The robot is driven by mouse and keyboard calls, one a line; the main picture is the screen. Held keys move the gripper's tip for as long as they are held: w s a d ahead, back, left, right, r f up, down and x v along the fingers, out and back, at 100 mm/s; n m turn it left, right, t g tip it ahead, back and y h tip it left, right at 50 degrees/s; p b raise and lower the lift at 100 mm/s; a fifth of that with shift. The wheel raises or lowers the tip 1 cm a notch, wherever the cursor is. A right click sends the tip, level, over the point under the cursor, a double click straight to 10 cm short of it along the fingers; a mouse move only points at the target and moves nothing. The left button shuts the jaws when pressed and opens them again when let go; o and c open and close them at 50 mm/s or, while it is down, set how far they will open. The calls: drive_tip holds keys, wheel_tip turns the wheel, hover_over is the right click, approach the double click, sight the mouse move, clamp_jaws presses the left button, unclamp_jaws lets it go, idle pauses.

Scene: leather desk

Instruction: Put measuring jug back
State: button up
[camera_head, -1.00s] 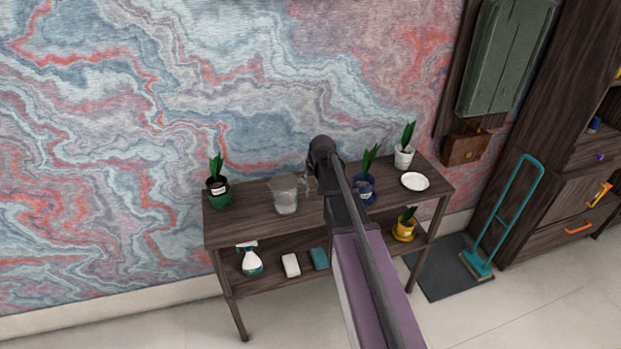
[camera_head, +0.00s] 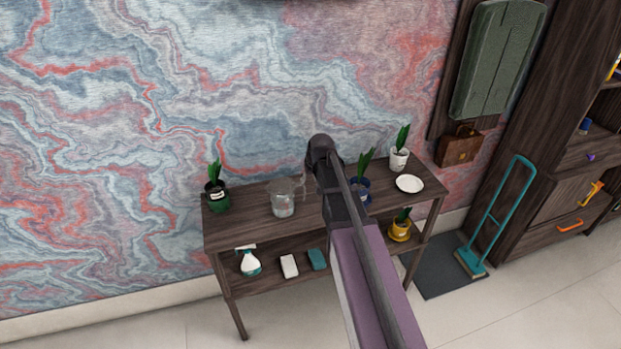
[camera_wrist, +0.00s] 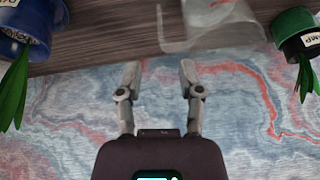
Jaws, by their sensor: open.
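The clear measuring jug (camera_head: 283,204) stands upright on the top board of the dark wooden table (camera_head: 242,229), between the green-potted plant and my arm. It also shows in the wrist view (camera_wrist: 222,28), cut by the top edge, with a reddish mark on it. My gripper (camera_wrist: 159,67) is open and empty, with two grey fingers spread. In the wrist view its tips point at the table edge, beside the jug and apart from it. In the head view my arm hides most of the gripper.
Plants in green (camera_head: 216,198), blue (camera_head: 361,189) and white (camera_head: 399,159) pots and a white plate (camera_head: 410,184) share the top. A spray bottle (camera_head: 250,263), white block (camera_head: 289,266), teal sponge (camera_head: 317,259) and yellow pot (camera_head: 400,231) sit below.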

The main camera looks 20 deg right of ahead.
drive_tip(key=s+a+g, duration=0.2)
drive_tip(key=s+a, duration=0.2)
drive_tip(key=s, duration=0.8)
drive_tip(key=s+a+f+g, duration=0.1)
drive_tip(key=s+a, duration=0.3)
drive_tip(key=s, duration=0.7)
drive_tip(key=shift+s+a+f+n+g+h, duration=0.2)
drive_tip(key=shift+s+a+n+g+h, duration=0.15)
drive_tip(key=shift+g, duration=0.45)
